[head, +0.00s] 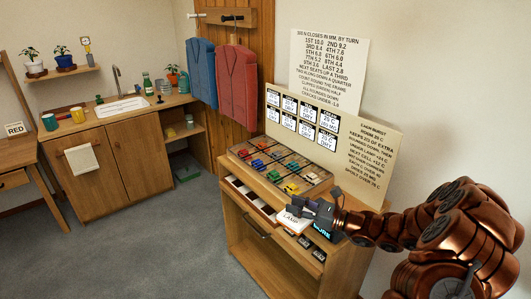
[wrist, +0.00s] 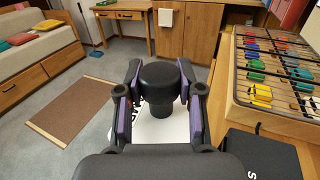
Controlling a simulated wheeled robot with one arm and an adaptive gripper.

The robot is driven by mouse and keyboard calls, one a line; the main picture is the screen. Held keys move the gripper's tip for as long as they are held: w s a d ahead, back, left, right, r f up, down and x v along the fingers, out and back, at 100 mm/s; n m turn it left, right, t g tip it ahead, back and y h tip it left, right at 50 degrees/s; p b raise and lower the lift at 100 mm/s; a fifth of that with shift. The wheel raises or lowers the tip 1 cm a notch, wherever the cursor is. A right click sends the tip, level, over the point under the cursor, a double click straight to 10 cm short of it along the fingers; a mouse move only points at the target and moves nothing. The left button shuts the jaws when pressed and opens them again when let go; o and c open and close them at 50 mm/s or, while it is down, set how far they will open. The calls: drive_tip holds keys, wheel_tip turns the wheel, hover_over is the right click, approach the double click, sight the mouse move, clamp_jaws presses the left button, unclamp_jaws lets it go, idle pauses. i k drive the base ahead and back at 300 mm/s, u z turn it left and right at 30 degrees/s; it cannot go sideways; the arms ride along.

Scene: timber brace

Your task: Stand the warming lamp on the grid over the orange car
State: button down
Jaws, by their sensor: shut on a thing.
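My gripper (head: 309,211) is shut on the black knob of the warming lamp (wrist: 160,82), which stays between the two finger pads in the wrist view. The lamp's white base, lettered LAMP, shows below it in the head view (head: 290,218). My gripper and the lamp are at the near end of the cabinet, beside the grid and not over it. The dark wire grid (wrist: 236,66) lies over a shallow wooden box of small coloured cars.
Green (wrist: 257,68) and yellow (wrist: 260,92) cars lie in nearer cells. A black lettered panel (wrist: 265,150) is right of my gripper. Signboards (head: 335,125) stand behind the box. Open floor (head: 150,235) lies left of the cabinet.

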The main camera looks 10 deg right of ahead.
sight(263, 142)
drive_tip(key=u, duration=0.55)
drive_tip(key=i, duration=0.45)
drive_tip(key=u, duration=0.55)
drive_tip(key=i, duration=1.35)
drive_tip(key=z, duration=0.7)
drive_tip(key=i, duration=0.6)
drive_tip(key=z, duration=0.4)
